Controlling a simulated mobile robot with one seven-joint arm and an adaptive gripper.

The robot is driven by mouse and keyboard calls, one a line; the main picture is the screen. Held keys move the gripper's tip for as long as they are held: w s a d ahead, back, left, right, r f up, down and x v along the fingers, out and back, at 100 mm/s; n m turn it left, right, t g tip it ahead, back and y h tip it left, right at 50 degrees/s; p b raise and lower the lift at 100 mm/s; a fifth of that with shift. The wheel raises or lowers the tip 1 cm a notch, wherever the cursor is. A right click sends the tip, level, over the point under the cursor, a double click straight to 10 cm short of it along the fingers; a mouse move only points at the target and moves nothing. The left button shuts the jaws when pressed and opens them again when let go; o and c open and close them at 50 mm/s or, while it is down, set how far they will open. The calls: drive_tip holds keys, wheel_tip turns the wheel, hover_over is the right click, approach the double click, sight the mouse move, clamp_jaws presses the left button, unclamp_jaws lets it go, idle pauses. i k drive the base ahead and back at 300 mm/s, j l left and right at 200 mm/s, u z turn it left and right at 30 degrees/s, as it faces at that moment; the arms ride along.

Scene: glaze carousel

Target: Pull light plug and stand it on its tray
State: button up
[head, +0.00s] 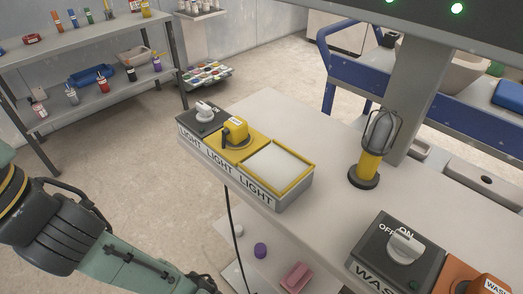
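The yellow light plug (236,128) sits upright in the yellow middle section (222,149) of the LIGHT unit, with a short black part at its left side. The plug's tray (306,178), a yellow-rimmed square with a pale floor, is just to the right of it and is empty. The light switch box (190,121) with a pale knob (204,107) is at the left end, near an ON label. My arm comes in at the lower left and runs off the bottom edge. My gripper is out of view.
A caged lamp (368,165) stands right of the LIGHT unit on the pale bench (333,210). A WASH switch box (400,253) and an orange unit (462,272) are at the lower right. A lower shelf holds a pink block (296,277) and a purple item (260,250).

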sight(235, 130)
drive_tip(key=i+j, duration=0.15)
drive_tip(key=j, duration=0.2)
drive_tip(key=i+j, duration=0.1)
drive_tip(key=j, duration=0.3)
drive_tip(key=i+j, duration=0.15)
drive_tip(key=j, duration=0.2)
drive_tip(key=i+j, duration=0.15)
drive_tip(key=j, duration=0.25)
drive_tip(key=i+j, duration=0.15)
drive_tip(key=j, duration=0.2)
drive_tip(key=i+j, duration=0.1)
drive_tip(key=j, duration=0.3)
drive_tip(key=i+j, duration=0.15)
drive_tip(key=j, duration=0.2)
drive_tip(key=i+j, duration=0.15)
drive_tip(key=j, duration=0.2)
drive_tip(key=z, duration=1.95)
